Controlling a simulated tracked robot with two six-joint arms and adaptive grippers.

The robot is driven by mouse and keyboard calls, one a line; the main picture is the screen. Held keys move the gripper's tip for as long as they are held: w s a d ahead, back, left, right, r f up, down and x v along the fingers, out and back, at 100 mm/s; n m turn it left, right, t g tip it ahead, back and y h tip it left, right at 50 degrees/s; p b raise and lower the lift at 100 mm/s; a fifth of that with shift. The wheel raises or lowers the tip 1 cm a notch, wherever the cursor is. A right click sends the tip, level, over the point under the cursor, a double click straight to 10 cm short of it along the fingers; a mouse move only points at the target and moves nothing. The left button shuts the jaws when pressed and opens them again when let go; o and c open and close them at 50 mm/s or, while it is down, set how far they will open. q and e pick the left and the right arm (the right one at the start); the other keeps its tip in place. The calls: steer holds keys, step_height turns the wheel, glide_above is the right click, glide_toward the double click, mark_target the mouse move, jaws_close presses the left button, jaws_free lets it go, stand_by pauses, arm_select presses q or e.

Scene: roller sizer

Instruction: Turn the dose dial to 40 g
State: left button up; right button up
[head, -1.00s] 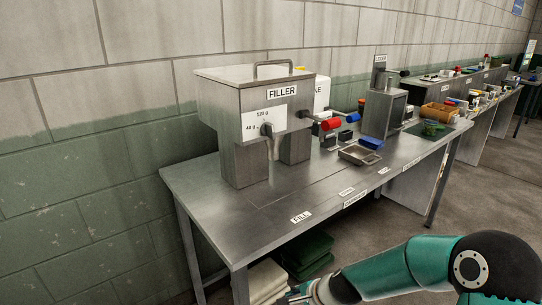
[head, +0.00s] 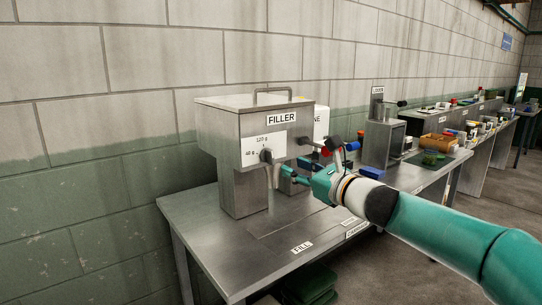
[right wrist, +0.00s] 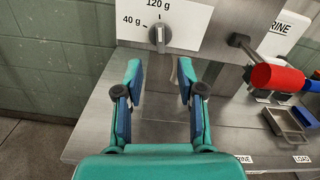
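The filler (head: 225,135) is a steel box machine on the bench, with a white dial plate marked 120 g and 40 g. Its grey dose dial (head: 266,156) is a small knob on the front; it also shows in the right wrist view (right wrist: 159,36). There the knob's grip bar stands about upright, in line with the 120 g mark above it; 40 g is to its left. My right gripper (right wrist: 160,82) is open and empty, its fingers apart below and in front of the dial, not touching it. My left gripper is not in view.
A red-ended lever (right wrist: 277,77) sticks out right of the dial. A filler spout (right wrist: 173,68) hangs just below the dial. A steel tray (right wrist: 288,124) lies on the bench (head: 235,248) at right. The bench front near the FILL label is clear.

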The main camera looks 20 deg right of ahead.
mark_target(273, 158)
steer(key=p+x, duration=0.3)
steer(key=x, duration=0.6)
steer(key=shift+w+a, duration=0.1)
steer(key=shift+w, duration=0.25)
steer(key=shift+f, duration=0.1)
